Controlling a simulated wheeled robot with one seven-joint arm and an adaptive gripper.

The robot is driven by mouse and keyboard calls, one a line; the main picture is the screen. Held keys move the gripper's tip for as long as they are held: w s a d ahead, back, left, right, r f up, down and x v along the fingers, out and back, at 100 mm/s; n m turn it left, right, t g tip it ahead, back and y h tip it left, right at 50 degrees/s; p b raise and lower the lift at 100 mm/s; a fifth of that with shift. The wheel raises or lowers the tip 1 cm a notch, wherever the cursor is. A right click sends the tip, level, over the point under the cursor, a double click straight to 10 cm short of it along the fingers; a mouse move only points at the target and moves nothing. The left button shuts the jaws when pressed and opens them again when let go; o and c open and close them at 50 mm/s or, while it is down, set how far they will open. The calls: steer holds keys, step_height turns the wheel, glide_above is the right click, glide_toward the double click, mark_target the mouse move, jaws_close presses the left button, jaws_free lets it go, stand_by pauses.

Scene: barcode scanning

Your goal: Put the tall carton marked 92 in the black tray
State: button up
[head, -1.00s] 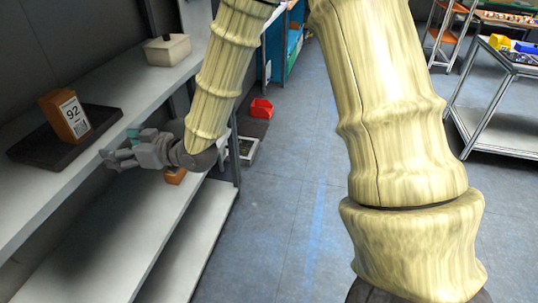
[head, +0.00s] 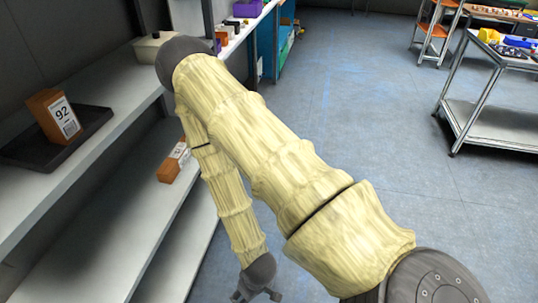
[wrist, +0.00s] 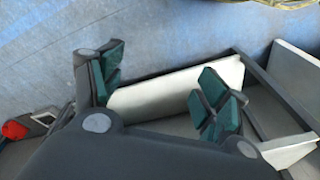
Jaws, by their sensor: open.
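The tall orange-brown carton marked 92 (head: 46,112) stands in the black tray (head: 92,122) on the upper shelf at the left of the head view. Its white label with the number and barcode faces me. My gripper (head: 257,297) is low at the bottom edge of the head view, well away from the carton and tray, and partly cut off. In the wrist view my gripper (wrist: 160,86) has its green-padded fingers spread with nothing between them. The carton and tray do not show in the wrist view.
Another orange carton with a white label (head: 174,162) is on the lower shelf. A pale box (head: 146,47) sits farther back on the upper shelf. A metal trolley (head: 500,120) stands at the right. The blue-grey floor between is clear.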

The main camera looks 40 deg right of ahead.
steer(key=s+d+f+g, duration=0.1)
steer(key=s+f, duration=0.1)
steer(key=s, duration=0.4)
steer(key=shift+s+d+g+h, duration=0.3)
steer(key=shift+s+d+h, duration=0.05)
steer(key=shift+d+h, duration=0.05)
